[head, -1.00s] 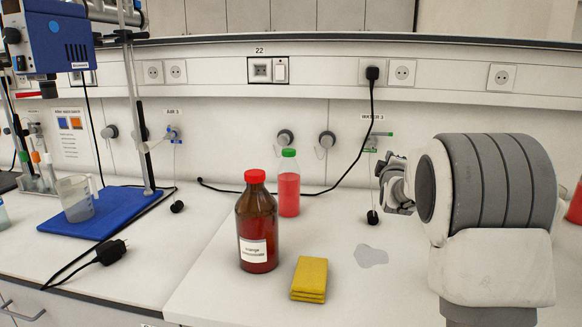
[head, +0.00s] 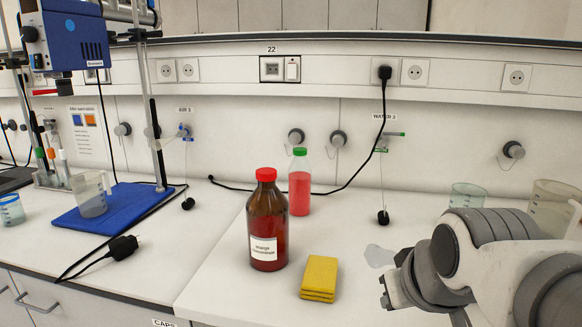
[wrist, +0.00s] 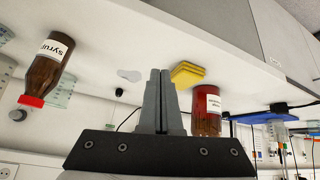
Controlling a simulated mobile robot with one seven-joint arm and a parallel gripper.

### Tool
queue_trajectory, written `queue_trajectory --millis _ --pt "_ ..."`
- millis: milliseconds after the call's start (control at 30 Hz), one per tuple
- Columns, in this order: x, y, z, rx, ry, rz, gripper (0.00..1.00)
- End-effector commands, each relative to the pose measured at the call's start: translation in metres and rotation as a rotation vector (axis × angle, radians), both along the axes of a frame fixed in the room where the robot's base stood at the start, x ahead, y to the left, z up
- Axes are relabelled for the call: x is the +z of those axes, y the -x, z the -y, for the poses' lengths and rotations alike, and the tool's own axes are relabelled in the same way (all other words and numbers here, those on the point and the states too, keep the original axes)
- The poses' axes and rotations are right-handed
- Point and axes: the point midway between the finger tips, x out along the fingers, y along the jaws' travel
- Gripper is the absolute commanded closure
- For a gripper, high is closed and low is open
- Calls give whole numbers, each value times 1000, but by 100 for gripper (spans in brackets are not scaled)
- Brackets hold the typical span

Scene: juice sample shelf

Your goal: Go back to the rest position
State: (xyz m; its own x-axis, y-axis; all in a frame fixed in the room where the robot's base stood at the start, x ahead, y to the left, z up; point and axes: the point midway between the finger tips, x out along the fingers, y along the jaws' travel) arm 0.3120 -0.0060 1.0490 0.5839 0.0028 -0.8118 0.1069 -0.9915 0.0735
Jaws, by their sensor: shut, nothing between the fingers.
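My gripper (wrist: 160,100) is shut and empty in the wrist view, its two fingers pressed together. An amber bottle (head: 267,225) with a red cap and an orange concentrate label stands upright on the bench, left of my arm. It also shows in the wrist view (wrist: 207,108). A clear bottle (head: 300,188) of red liquid with a green cap stands behind it.
Stacked yellow cloths (head: 319,278) lie near the bench's front, beside a pale spill (head: 378,256). Beakers (head: 466,196) stand at the right. A syrup bottle (wrist: 48,68) shows in the wrist view. A blue stand base (head: 115,207) and a black plug (head: 123,247) are at the left.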

Motion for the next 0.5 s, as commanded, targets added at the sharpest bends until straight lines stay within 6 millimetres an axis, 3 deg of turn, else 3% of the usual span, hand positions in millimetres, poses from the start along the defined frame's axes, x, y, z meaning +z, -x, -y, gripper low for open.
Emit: queue_trajectory --millis 33,167,233,500 --pt "-7 20 -2 -27 -19 -31 100" --pt "-27 67 -6 -110 -65 -127 100" --pt "-4 67 -6 -116 -68 -135 100" --pt "58 66 -6 -114 -67 -133 100"
